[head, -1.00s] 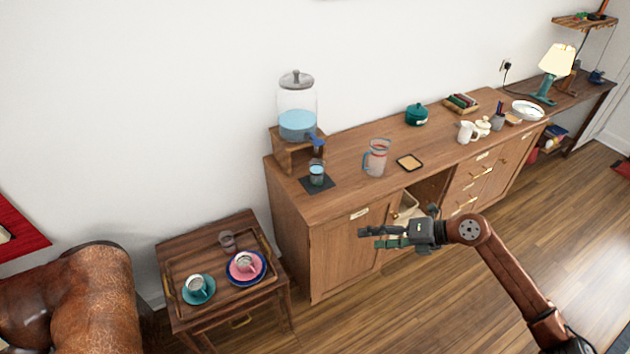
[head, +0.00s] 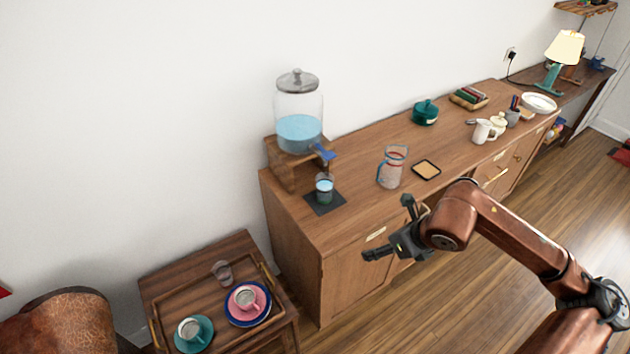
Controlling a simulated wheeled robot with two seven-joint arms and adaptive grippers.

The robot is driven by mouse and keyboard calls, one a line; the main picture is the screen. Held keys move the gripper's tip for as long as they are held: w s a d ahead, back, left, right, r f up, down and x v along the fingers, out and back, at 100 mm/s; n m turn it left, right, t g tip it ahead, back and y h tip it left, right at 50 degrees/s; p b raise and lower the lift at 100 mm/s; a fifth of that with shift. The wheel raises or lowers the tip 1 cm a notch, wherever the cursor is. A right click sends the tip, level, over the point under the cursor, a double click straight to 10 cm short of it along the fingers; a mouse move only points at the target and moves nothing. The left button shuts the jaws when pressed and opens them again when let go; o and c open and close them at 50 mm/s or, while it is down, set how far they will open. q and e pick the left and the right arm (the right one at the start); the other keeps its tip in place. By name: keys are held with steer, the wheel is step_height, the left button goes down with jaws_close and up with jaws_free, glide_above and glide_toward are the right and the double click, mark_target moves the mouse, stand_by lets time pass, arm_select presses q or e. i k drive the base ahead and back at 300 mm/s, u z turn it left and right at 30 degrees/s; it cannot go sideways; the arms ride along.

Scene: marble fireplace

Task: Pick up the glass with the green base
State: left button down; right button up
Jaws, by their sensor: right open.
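A small clear glass (head: 324,188) with a dark greenish lower part and bluish contents stands upright on a dark square mat (head: 313,207). It is on the left end of the sideboard, below the blue tap of a drink dispenser (head: 298,132). My right gripper (head: 387,228) is open and empty, in front of the sideboard, to the right of the glass and nearer the camera. It is apart from the glass. My left gripper is not in view.
A pitcher (head: 392,170) and a framed coaster (head: 426,170) stand right of the glass on the sideboard (head: 350,222). A tray table (head: 190,268) at lower left holds another glass (head: 222,272) and two cups on saucers. The sideboard's front left top is clear.

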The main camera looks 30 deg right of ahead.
mark_target(325, 181)
steer(key=i, duration=0.9)
